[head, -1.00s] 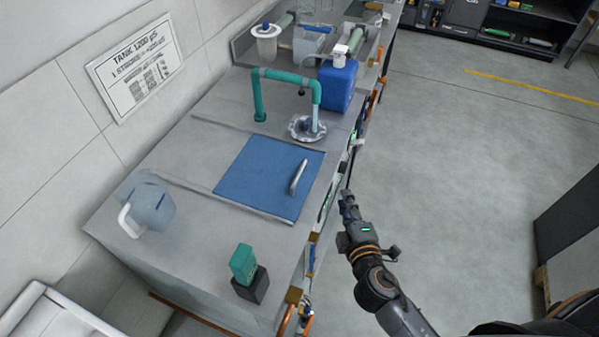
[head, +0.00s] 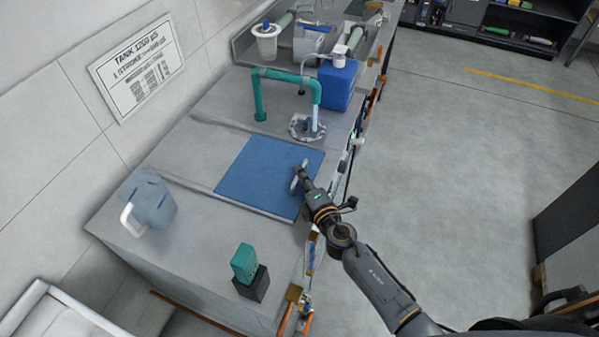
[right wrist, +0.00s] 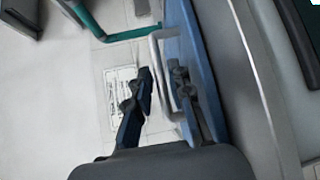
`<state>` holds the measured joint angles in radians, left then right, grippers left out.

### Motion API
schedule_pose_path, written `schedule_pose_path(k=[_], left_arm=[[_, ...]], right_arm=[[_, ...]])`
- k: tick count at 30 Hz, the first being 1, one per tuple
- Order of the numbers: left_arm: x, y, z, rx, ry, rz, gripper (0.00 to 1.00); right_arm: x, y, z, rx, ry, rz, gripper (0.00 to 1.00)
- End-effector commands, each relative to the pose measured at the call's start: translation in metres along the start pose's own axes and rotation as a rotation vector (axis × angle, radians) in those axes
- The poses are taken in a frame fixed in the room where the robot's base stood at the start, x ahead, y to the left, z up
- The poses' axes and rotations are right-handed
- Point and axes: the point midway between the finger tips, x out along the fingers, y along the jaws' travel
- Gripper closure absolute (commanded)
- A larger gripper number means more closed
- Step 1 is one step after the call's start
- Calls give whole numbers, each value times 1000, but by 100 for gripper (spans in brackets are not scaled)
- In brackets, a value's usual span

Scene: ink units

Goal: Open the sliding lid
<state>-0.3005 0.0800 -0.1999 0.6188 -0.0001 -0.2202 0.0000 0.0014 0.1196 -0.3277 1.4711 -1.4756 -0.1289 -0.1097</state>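The sliding lid (head: 253,176) is a flat blue panel lying in the grey counter top. It also shows edge-on as a blue strip in the right wrist view (right wrist: 198,62). Its pale bar handle (head: 294,182) stands near the right edge of the lid. My right gripper (head: 303,176) is at the handle. In the right wrist view, the fingers of this gripper (right wrist: 164,82) are apart, with the handle (right wrist: 155,52) appearing between them. I cannot tell whether either finger touches it. My left gripper is not in view.
A teal pipe (head: 285,75) arches behind the lid over a round drain fitting (head: 305,128). A blue canister (head: 338,85) stands behind it. A translucent jug (head: 155,203) and a green block on a dark base (head: 244,262) stand in front. Open floor lies right.

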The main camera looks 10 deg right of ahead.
Motion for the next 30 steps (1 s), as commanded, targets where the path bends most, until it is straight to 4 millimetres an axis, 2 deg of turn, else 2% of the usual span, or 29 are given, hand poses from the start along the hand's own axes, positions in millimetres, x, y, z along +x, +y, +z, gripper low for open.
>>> schedule_pose_path(k=[5,14,18,30], left_arm=[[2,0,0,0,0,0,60],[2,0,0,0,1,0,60],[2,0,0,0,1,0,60],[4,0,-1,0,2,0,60]], right_arm=[[15,0,0,2,0,0,79],[17,0,0,1,0,0,79],[17,0,0,1,0,0,100],[21,1,-4,2,0,1,100]])
